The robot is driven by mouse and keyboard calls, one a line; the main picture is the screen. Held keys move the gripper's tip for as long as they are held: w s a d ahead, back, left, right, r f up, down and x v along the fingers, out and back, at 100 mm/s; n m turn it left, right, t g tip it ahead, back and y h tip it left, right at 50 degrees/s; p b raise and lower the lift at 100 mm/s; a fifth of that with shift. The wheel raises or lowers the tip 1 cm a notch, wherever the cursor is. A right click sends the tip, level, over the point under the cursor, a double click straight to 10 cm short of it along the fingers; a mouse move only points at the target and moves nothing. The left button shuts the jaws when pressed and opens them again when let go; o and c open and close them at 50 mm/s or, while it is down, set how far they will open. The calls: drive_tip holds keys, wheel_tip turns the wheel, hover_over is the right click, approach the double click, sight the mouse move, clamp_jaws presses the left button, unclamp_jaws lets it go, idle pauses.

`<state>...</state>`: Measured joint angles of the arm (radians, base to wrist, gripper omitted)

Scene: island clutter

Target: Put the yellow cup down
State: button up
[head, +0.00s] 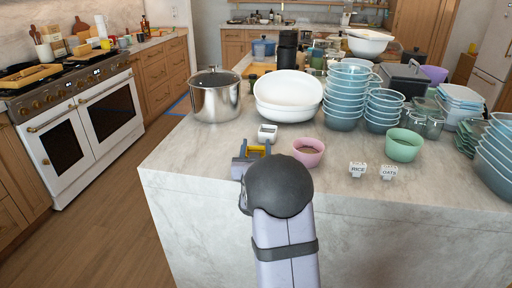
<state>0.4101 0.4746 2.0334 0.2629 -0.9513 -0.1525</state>
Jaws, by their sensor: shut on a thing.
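My gripper (249,162) is at the front edge of the marble island, left of the pink bowl. It is shut on a yellow thing, which fits the yellow cup (259,149). Only a small part of the cup shows between and behind the grey jaws, and my arm hides the rest. I cannot tell whether the cup touches the countertop.
The marble island (210,155) has bare room left of my gripper. Around it stand a white timer (267,133), a pink bowl (308,152), a steel pot (215,96), white bowls (288,96), RICE (357,170) and OATS (389,172) labels, a green bowl (404,145) and stacked blue bowls (346,95).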

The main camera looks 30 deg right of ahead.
drive_tip(key=shift+f, duration=0.2)
drive_tip(key=o, duration=1.2)
drive_tip(key=shift+s+a, duration=0.1)
drive_tip(key=shift+s, duration=0.05)
drive_tip(key=shift+b+v, duration=0.65)
drive_tip(key=shift+v, duration=2.9)
drive_tip(key=shift+r, duration=0.15)
